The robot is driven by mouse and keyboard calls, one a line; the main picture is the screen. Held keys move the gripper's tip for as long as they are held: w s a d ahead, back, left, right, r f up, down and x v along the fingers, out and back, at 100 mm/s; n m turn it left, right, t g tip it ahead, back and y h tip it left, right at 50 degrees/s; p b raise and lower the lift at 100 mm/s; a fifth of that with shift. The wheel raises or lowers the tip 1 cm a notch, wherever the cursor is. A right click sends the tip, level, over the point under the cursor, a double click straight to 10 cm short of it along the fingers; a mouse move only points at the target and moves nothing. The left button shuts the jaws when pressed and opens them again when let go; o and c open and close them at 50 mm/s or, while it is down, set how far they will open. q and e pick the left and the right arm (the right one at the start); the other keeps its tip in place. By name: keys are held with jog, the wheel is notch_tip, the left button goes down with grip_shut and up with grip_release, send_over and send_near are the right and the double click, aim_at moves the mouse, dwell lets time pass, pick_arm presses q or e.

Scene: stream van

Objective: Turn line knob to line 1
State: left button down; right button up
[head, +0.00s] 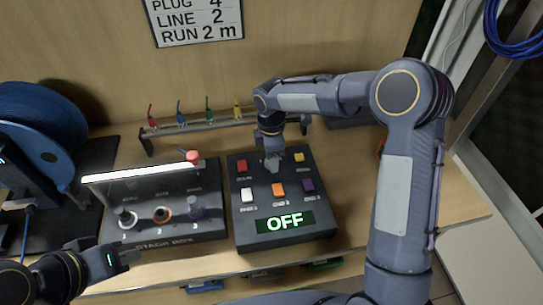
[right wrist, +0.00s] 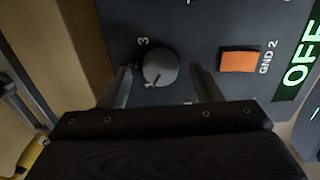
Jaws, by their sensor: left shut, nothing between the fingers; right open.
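The line knob (right wrist: 160,67) is a round grey knob on the dark control box (head: 240,215). In the right wrist view a "3" is printed beside it, and a pale mark shows near its lower-left edge. My right gripper (head: 272,160) is over the knob and hides most of it in the head view. Its two fingers are open, one on each side of the knob; I cannot tell whether they touch it. The box's display (head: 285,222) reads OFF. My left gripper (head: 128,258) is shut and empty at the front left, beside the stage box.
The stage box (head: 160,240) with sockets and a lit bar stands left of the control box. Behind are a rack (head: 215,124) of coloured plugs and a blue cable reel (head: 40,115). A wall sign (head: 195,20) reads PLUG 4, LINE 2, RUN 2 m. Coloured buttons surround the knob.

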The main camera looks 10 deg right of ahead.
notch_tip(320, 180, up, 7)
dwell(0.3)
dwell(0.4)
jog(key=s+d+r+m+t+y, duration=0.1)
jog(key=s+d+r+m, duration=0.35)
jog(key=s, duration=0.25)
jog(key=s+d+r+m+t+y, duration=0.1)
jog(key=s+d+r+m, duration=0.3)
jog(key=s+d, duration=0.15)
jog(key=s+f+m+t+y, duration=0.1)
jog(key=s+f+m+t, duration=0.2)
jog(key=s+m, duration=0.8)
jog(key=s, duration=0.5)
jog(key=shift+t+y, duration=0.3)
jog(key=shift+y, duration=0.1)
jog(key=shift+s, duration=0.1)
